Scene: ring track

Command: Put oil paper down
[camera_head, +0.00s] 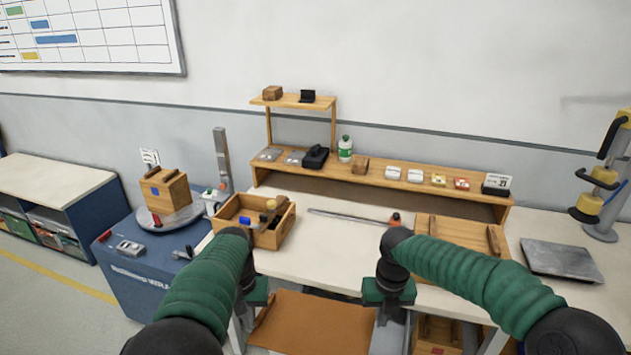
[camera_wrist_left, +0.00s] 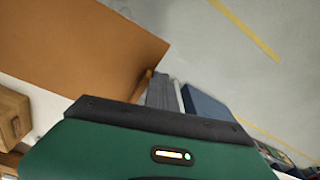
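The oil paper (camera_head: 312,325) is a flat brown sheet in front of the workbench, between my two grippers. Its top left corner meets my left gripper (camera_head: 250,312), which appears shut on that edge. The sheet also shows at the upper left of the left wrist view (camera_wrist_left: 85,42), with its corner at the fingers (camera_wrist_left: 147,82). My right gripper (camera_head: 386,314) is at the sheet's top right corner and appears shut on it, though its fingertips are partly hidden. The sheet's lower part runs out of the head view.
The white workbench (camera_head: 330,258) lies just beyond the sheet. It carries a wooden tool box (camera_head: 254,222), a wooden tray (camera_head: 455,232) and a grey plate (camera_head: 561,260). A shelf (camera_head: 400,185) with small items stands behind. A blue cabinet (camera_head: 145,290) is at left.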

